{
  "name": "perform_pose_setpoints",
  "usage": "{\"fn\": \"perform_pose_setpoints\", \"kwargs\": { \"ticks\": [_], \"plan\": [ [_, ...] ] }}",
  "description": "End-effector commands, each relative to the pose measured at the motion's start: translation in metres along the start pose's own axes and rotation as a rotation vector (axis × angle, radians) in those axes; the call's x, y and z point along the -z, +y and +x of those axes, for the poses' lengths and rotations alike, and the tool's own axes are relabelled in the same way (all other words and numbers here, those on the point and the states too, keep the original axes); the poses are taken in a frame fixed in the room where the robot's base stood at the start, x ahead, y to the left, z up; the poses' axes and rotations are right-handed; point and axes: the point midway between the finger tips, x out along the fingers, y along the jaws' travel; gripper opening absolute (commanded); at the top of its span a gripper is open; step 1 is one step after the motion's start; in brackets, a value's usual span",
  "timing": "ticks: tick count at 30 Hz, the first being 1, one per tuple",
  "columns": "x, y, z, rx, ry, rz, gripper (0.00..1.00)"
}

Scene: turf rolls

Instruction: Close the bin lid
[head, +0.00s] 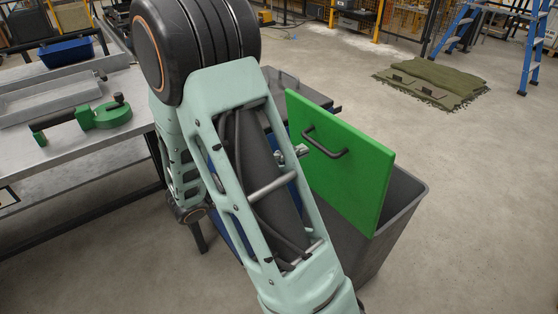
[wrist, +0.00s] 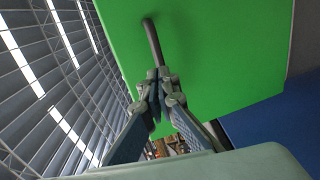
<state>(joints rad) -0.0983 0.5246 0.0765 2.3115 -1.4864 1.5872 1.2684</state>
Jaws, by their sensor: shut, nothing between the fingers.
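The bin lid (head: 345,180) is a flat green panel standing steeply tilted up over the dark grey bin (head: 395,215), whose mouth shows open at the right. A dark bar handle (head: 325,145) is on the lid's face. In the wrist view the green lid (wrist: 220,55) fills the upper middle. My gripper (wrist: 160,78) is shut and empty, with its tips at the lower end of the handle (wrist: 152,40). I cannot tell whether they touch it.
A metal workbench (head: 100,160) stands at the left, with a green-and-black tool (head: 100,115) and a blue tray (head: 67,50) by it. Something blue (wrist: 275,125) lies beyond the lid. Folded green turf (head: 430,82) and a blue ladder (head: 480,35) are far right. Floor at right is clear.

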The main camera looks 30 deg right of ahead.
Motion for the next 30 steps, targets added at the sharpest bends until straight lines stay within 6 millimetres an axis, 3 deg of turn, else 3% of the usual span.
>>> {"fn": "perform_pose_setpoints", "kwargs": {
  "ticks": [6,23,30],
  "plan": [
    [0.000,0.000,0.022,0.000,-0.001,0.000,0.00],
    [-0.001,0.004,0.029,0.012,-0.002,0.002,0.00],
    [-0.002,0.021,0.057,0.106,-0.005,0.007,0.00]
  ]
}}
